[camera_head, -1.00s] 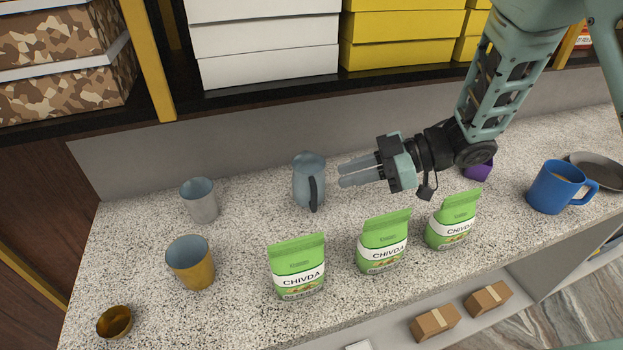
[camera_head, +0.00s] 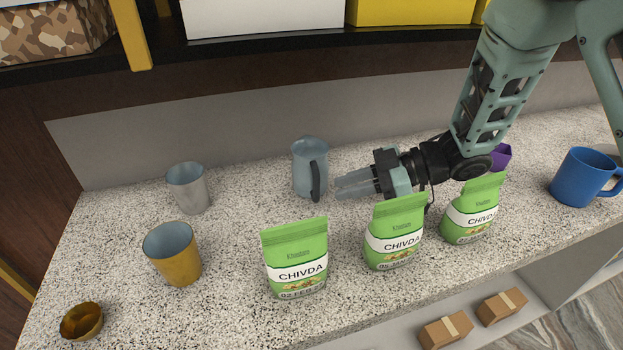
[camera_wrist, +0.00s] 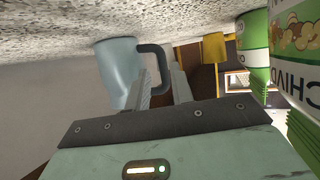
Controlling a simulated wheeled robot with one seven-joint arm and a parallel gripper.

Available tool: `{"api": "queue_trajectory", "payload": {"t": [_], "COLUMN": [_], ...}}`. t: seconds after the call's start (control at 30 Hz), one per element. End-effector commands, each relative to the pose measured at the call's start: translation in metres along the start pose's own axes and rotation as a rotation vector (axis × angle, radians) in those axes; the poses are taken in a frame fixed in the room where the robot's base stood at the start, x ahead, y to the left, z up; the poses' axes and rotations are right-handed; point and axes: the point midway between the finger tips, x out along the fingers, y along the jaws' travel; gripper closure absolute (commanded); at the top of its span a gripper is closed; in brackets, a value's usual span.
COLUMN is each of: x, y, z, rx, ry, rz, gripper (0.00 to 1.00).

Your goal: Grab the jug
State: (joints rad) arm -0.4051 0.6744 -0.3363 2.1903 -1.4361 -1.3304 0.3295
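The grey-blue jug (camera_head: 303,168) stands upright at the back of the speckled counter, its dark handle (camera_head: 316,182) facing my gripper. My gripper (camera_head: 338,188) is just right of the handle, its fingers pointing left and roughly level with it. In the wrist view, where the counter appears at the top, the jug (camera_wrist: 117,68) is left of centre and its handle (camera_wrist: 152,47) reaches toward the fingers. My gripper (camera_wrist: 164,80) is open there, with a gap between the fingertips.
Green chivda bags (camera_head: 297,262), (camera_head: 394,235) and (camera_head: 472,212) stand in front, the middle one close below my gripper. A grey cup (camera_head: 188,190), yellow cup (camera_head: 174,258) and small brown bowl (camera_head: 82,321) are left. A blue mug (camera_head: 580,178) and purple item (camera_head: 502,157) are right.

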Motion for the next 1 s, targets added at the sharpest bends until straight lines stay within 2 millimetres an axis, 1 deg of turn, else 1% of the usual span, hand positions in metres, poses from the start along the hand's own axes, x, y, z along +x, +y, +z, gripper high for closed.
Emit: {"api": "queue_trajectory", "payload": {"t": [0.03, 0.17, 0.33, 0.43, 0.57, 0.77, 0.83, 0.87, 1.0], "x": [0.006, 0.019, 0.043, 0.056, 0.063, 0.064, 0.064, 0.064, 0.063], "y": [-0.001, -0.001, -0.003, -0.002, -0.002, -0.001, -0.002, -0.002, -0.001], "z": [-0.001, -0.004, -0.012, -0.011, -0.011, -0.011, -0.011, -0.011, -0.011], "rx": [0.000, -0.001, -0.001, 0.000, 0.001, 0.001, 0.001, 0.001, 0.000], "ry": [0.000, 0.000, -0.002, -0.001, 0.000, 0.001, 0.001, 0.001, 0.002], "rz": [-0.003, -0.003, -0.005, -0.002, 0.000, 0.001, 0.001, 0.001, 0.001], "gripper": [0.77, 0.77, 0.77, 0.77, 0.77, 0.77, 0.94, 1.00, 1.00]}}
